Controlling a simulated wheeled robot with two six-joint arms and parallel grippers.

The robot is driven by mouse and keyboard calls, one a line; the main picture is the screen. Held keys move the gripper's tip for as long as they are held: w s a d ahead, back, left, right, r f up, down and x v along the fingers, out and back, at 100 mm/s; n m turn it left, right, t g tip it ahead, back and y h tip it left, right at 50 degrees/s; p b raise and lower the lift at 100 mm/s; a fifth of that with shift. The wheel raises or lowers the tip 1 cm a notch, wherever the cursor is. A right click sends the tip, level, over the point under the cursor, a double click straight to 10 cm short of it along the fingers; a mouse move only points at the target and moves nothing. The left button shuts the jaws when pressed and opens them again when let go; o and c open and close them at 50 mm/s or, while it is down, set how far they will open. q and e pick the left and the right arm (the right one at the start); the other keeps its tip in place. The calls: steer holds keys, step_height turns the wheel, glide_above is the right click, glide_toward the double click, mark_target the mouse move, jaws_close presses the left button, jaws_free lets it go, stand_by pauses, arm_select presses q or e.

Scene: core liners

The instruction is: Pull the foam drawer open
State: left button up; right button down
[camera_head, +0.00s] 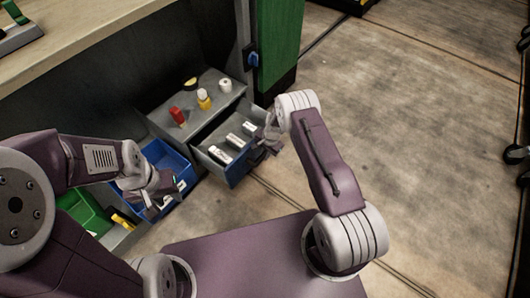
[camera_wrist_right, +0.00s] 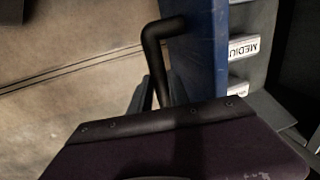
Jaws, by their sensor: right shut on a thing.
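The foam drawer (camera_head: 239,173) stands pulled out of a grey cabinet, with a blue front and several white labelled blocks inside. In the right wrist view its blue front (camera_wrist_right: 207,50) and a block reading "MEDIUM" (camera_wrist_right: 242,46) show. My right gripper (camera_head: 262,150) is at the drawer's front, shut on its black bar handle (camera_wrist_right: 164,28). In the right wrist view its fingers (camera_wrist_right: 155,97) lie on both sides of the handle. My left gripper (camera_head: 163,200) is over a blue bin, apart from the drawer; its jaw opening is unclear.
On the cabinet top (camera_head: 205,100) are a red item (camera_head: 177,116), a yellow bottle (camera_head: 204,99), a white roll (camera_head: 225,85) and a black-and-yellow item (camera_head: 190,84). A blue bin (camera_head: 160,152) and green bin (camera_head: 82,212) are left. A green post (camera_head: 278,45) stands behind.

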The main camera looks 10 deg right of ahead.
arm_select(q)
steer(key=shift+s+d, duration=0.25)
steer(key=shift+s, duration=0.1)
arm_select(e)
steer(key=shift+s+d, duration=0.25)
steer(key=shift+s, duration=0.1)
steer(key=c, duration=1.3)
jaws_free()
steer(key=shift+o, duration=0.2)
arm_select(q)
steer(key=shift+r, duration=0.1)
arm_select(e)
steer(key=shift+r, duration=0.1)
arm_select(q)
step_height(320, 180, up, 5)
steer(key=p, duration=0.5)
steer(key=shift+r, duration=0.1)
arm_select(e)
step_height(320, 180, up, 9)
steer(key=s+d, duration=0.1)
steer(key=shift+s, duration=0.15)
